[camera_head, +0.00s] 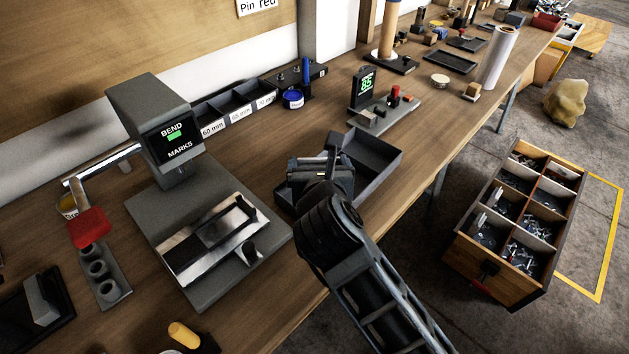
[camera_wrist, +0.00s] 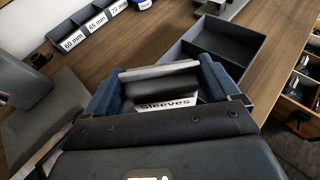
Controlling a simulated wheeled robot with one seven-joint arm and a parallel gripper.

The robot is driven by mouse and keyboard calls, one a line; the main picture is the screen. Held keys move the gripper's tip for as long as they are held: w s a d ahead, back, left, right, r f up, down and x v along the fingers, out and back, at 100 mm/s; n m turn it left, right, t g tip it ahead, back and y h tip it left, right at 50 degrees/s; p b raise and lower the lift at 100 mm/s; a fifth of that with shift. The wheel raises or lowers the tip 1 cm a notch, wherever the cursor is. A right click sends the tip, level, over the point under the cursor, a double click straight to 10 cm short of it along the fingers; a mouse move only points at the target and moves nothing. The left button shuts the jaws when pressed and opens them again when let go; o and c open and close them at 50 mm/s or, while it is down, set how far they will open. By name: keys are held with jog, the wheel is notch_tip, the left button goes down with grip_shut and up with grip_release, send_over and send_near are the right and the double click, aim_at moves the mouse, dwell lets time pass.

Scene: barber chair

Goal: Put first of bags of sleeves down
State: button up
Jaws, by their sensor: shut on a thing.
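My gripper (camera_head: 320,172) is over the workbench, at the near end of a dark open tray (camera_head: 384,153). In the wrist view its blue-grey fingers (camera_wrist: 160,84) are shut on a dark bag (camera_wrist: 165,87). The bag has a pale upper edge and a white label reading "Sleeves". The gripper body hides the bag's lower part, so I cannot tell whether it touches anything below. The tray (camera_wrist: 232,42) lies just beyond the bag in the wrist view, and its visible inside looks empty.
A bending machine (camera_head: 160,125) marked "BEND MARKS" stands to the left. Size-labelled bins (camera_head: 232,106) line the back. A device with a green "85" display (camera_head: 366,87) stands beyond the tray. A crate of hardware (camera_head: 520,220) stands right of the bench, past its front edge.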

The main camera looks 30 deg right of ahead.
jog(key=shift+w+a+f, duration=0.25)
jog(key=shift+a+f, duration=0.05)
jog(key=shift+a, duration=0.15)
jog(key=shift+f, duration=1.95)
jog(key=shift+f, duration=0.1)
jog(key=o, duration=0.9)
jog(key=shift+c, duration=0.2)
jog(key=v, duration=1.2)
jog(key=shift+b, duration=0.3)
